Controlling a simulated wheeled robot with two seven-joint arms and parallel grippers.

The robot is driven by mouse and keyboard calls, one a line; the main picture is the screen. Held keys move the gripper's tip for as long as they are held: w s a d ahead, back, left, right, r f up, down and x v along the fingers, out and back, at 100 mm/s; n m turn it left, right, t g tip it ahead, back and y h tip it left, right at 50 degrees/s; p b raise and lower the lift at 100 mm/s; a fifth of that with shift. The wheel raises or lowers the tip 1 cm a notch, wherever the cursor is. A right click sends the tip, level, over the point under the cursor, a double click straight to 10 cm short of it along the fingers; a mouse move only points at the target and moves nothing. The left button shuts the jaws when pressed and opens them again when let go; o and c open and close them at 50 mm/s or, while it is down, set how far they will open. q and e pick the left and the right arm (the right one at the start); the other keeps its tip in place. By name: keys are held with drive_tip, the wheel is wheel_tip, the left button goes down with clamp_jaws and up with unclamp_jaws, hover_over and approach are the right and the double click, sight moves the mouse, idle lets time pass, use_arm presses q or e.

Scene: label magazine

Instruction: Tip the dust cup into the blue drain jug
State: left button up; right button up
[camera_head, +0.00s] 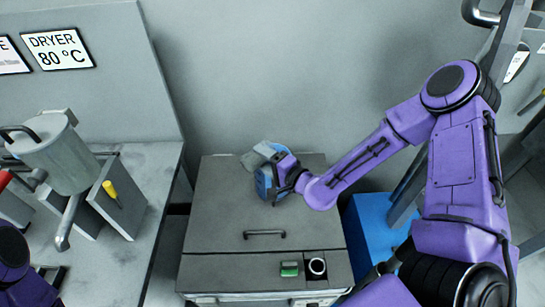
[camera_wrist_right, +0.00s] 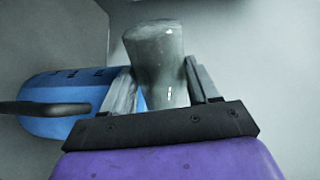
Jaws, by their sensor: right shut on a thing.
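My right gripper (camera_head: 285,176) is over the back of the grey cabinet top, close beside the blue drain jug (camera_head: 264,184). In the right wrist view its two fingers (camera_wrist_right: 163,82) are shut on the grey, smoky dust cup (camera_wrist_right: 155,55), which sticks out beyond them. In the head view the cup (camera_head: 252,161) shows only as a small grey patch behind the gripper. The blue jug, with a dark handle, lies left of the fingers in the wrist view (camera_wrist_right: 60,118). I cannot tell whether cup and jug touch, or what the cup holds. My left gripper is out of view.
A bench at left carries a metal canister (camera_head: 62,155). A blue box (camera_head: 375,225) stands at right. The cabinet top's front is clear.

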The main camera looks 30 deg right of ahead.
sight(270, 145)
drive_tip(key=shift+w+d+r+m+y+p, duration=0.1)
drive_tip(key=shift+d+r+m+y+p, duration=0.2)
drive_tip(key=shift+m, duration=0.4)
drive_tip(key=shift+w+d+r+m+p, duration=0.1)
drive_tip(key=shift+r+m+p, duration=0.2)
drive_tip(key=shift+m, duration=0.4)
idle(1.1)
drive_tip(key=shift+w+d+r+m+y+p, duration=0.1)
drive_tip(key=shift+d+r+m+y+p, duration=0.25)
drive_tip(key=shift+m, duration=0.45)
idle(0.8)
drive_tip(key=shift+w+d+r+m+y, duration=0.15)
drive_tip(key=shift+d+m, duration=0.2)
drive_tip(key=shift+m, duration=0.35)
drive_tip(key=shift+w+d+r+m+y, duration=0.15)
drive_tip(key=shift+d+m, duration=0.25)
drive_tip(key=shift+m, duration=0.3)
drive_tip(key=shift+w+d+m+y, duration=0.15)
drive_tip(key=shift+d+m, duration=0.2)
drive_tip(key=shift+m, duration=0.35)
idle(1.8)
